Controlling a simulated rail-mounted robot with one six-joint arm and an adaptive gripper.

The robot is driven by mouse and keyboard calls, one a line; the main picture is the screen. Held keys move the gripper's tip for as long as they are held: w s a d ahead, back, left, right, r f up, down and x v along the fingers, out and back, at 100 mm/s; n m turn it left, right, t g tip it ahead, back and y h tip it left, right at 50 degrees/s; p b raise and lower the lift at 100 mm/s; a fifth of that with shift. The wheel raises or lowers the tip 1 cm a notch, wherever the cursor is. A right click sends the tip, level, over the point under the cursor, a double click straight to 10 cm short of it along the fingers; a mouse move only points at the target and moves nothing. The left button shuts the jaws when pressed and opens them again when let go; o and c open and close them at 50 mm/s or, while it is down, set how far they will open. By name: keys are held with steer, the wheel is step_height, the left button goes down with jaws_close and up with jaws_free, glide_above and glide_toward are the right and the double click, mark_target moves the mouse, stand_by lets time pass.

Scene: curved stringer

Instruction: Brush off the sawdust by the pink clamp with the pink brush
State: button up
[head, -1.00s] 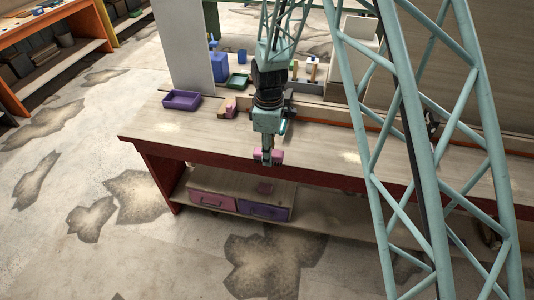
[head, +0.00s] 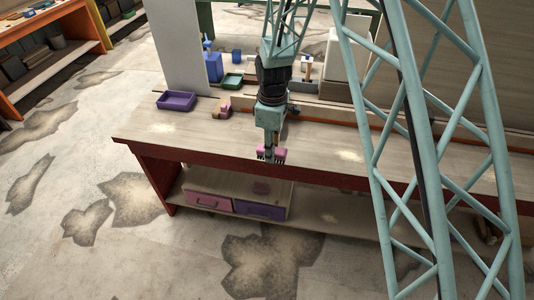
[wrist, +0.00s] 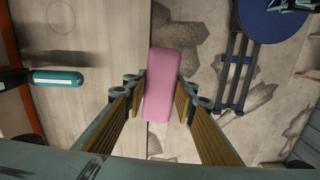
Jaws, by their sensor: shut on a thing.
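My gripper (head: 270,148) is shut on the pink brush (head: 278,153), near the front edge of the workbench (head: 200,133). In the wrist view the brush (wrist: 161,85) is a rounded pink block between the two fingers (wrist: 160,98), over the bench edge. Dark bristles show under it in the head view. Pale sawdust-like patches lie on the bench top, one to the left (head: 163,128) and one to the right (head: 347,156). A small pink-and-wood object (head: 222,107) stands at the back of the bench; I cannot tell whether it is the pink clamp.
A purple tray (head: 176,101) and a green tray (head: 233,81) sit toward the back. Below the bench are a pink drawer (head: 209,202) and a purple drawer (head: 260,210). A teal cylinder (wrist: 56,78) lies left of the gripper in the wrist view. The bench's left part is mostly clear.

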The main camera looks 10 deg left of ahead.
steer(key=w+d+m, duration=0.2)
steer(key=d, duration=0.3)
steer(key=w+d+m+b, duration=0.1)
steer(key=w+d+m, duration=0.1)
steer(key=d, duration=0.3)
steer(key=w+d+r+m+b, duration=0.1)
steer(key=w+d+m, duration=0.1)
steer(key=d+m, duration=0.2)
steer(key=shift+d, duration=0.65)
steer(key=w+d+r+m+b, duration=0.1)
steer(key=d+m, duration=0.7)
steer(key=d, duration=0.8)
steer(key=shift+w+d+m+b, duration=0.4)
steer(key=shift+w+b, duration=0.15)
steer(key=shift+b, duration=0.4)
steer(key=shift+d, duration=0.15)
